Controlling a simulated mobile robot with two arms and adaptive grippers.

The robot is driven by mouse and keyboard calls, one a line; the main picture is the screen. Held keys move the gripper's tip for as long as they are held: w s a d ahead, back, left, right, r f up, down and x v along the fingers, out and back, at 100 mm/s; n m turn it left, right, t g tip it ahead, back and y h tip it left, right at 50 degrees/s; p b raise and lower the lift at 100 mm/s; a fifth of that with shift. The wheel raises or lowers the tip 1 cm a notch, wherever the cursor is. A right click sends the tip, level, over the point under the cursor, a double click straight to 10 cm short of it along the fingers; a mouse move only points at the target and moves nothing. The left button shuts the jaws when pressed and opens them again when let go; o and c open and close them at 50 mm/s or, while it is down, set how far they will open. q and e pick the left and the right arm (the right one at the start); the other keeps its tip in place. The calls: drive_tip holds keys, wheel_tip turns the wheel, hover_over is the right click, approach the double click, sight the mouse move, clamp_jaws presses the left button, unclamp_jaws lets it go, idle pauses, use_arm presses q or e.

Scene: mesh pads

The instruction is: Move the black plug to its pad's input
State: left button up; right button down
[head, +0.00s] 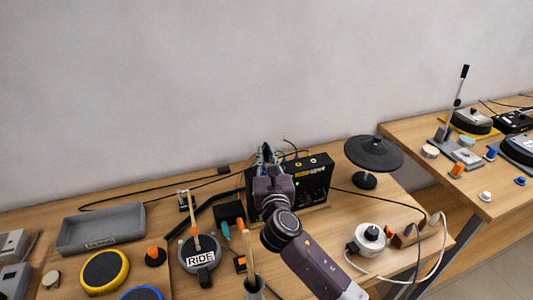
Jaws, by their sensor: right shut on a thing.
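My right gripper (266,155) is in front of the black module box (312,180), its arm coming in from the lower right. It is shut on a small dark thing at its tips, which looks like the black plug but is mostly hidden by the fingers. A thin dark cable shows just right of the tips. Pads in view are a yellow-rimmed pad (104,271), a blue-rimmed pad (142,294), a grey pad marked RIDE (200,264) and a black cymbal pad (374,151). I cannot tell which pad's input goes with the plug. My left gripper is not in view.
A grey tray (101,229) lies at the left. A cup with a stick (254,288) stands at the front. A white round reel (370,239) and a power strip (406,237) are at the right. Black cables cross the table. A second table (475,195) stands further right.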

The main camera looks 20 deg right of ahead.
sight(267, 161)
idle(0.7)
drive_tip(key=shift+f+p, duration=0.1)
drive_tip(key=shift+p, duration=0.8)
idle(0.9)
drive_tip(key=shift+f+b, duration=1)
drive_tip(key=shift+f, duration=0.4)
drive_tip(key=shift+f, duration=0.35)
drive_tip(key=shift+f+b, duration=0.4)
drive_tip(key=shift+b, duration=0.1)
drive_tip(key=c, duration=1.8)
unclamp_jaws()
drive_tip(key=shift+r, duration=0.1)
